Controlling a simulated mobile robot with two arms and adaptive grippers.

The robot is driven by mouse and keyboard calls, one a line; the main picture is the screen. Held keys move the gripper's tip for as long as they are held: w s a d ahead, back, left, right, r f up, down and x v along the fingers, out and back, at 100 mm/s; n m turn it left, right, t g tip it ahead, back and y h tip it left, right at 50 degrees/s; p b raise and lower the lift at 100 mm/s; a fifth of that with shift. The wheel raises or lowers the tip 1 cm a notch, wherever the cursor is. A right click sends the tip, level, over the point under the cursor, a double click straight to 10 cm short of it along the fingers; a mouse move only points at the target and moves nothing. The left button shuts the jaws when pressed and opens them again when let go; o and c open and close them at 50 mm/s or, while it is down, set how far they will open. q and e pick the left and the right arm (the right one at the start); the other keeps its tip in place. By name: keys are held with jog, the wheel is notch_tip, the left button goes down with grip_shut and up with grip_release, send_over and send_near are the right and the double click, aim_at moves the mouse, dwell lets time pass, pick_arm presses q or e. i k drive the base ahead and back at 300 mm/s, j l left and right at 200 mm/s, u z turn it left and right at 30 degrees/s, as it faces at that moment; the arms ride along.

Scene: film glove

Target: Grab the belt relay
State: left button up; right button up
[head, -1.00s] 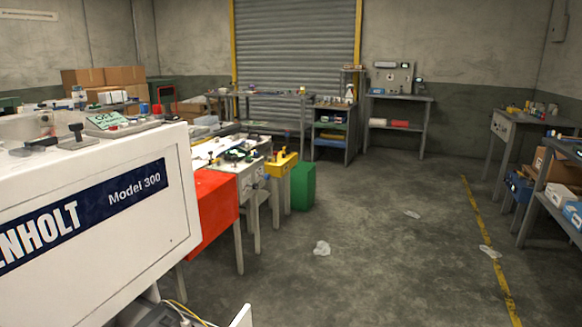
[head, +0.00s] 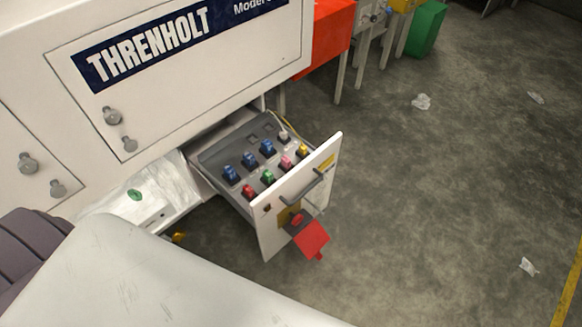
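An open drawer (head: 266,222) sticks out from under the white Threnholt machine (head: 213,71). Small coloured plug-in parts, probably relays, stand in two rows in it. The back row has blue ones (head: 249,160) and a whitish one (head: 283,136). The front row has a red one (head: 248,191), a green one (head: 268,178), a pink one (head: 286,163) and a yellow one (head: 303,151). Their labels are too small to read, so I cannot tell which is the belt relay. Neither of my grippers is in view.
A clear plastic sheet (head: 150,195) lies left of the drawer. The concrete floor (head: 430,220) to the right is open, with a few crumpled scraps (head: 422,102).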

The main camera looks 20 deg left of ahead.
aim_at(249, 159)
jog(key=u, duration=1.1)
